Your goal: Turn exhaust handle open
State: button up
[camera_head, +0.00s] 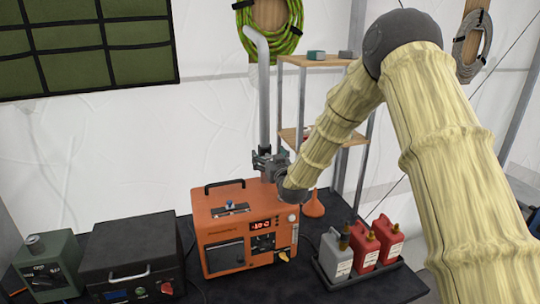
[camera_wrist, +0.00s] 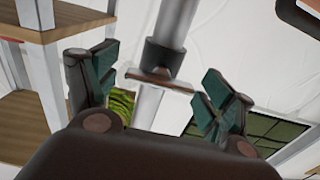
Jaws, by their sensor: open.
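The exhaust pipe (camera_head: 263,110) rises behind the orange heater and bends at its top. A flat metal bar, which looks like the exhaust handle (camera_wrist: 158,80), crosses the pipe just below the collar. My gripper (camera_head: 267,160) is at the pipe's lower part, above the heater's back right corner. In the wrist view my gripper (camera_wrist: 165,82) is open, its green-padded fingers on either side of the bar, with gaps to both. In the head view my gripper and wrist hide the handle.
The orange heater (camera_head: 228,214) stands on the black table (camera_head: 378,289). A shelf (camera_head: 315,62) stands close right of the pipe. An orange funnel (camera_head: 314,206) and several bottles in a tray (camera_head: 338,284) are to the right. A black case (camera_head: 130,256) is left.

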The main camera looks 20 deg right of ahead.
jog(key=c, duration=1)
jog(key=shift+d, duration=0.15)
jog(key=shift+c, duration=0.2)
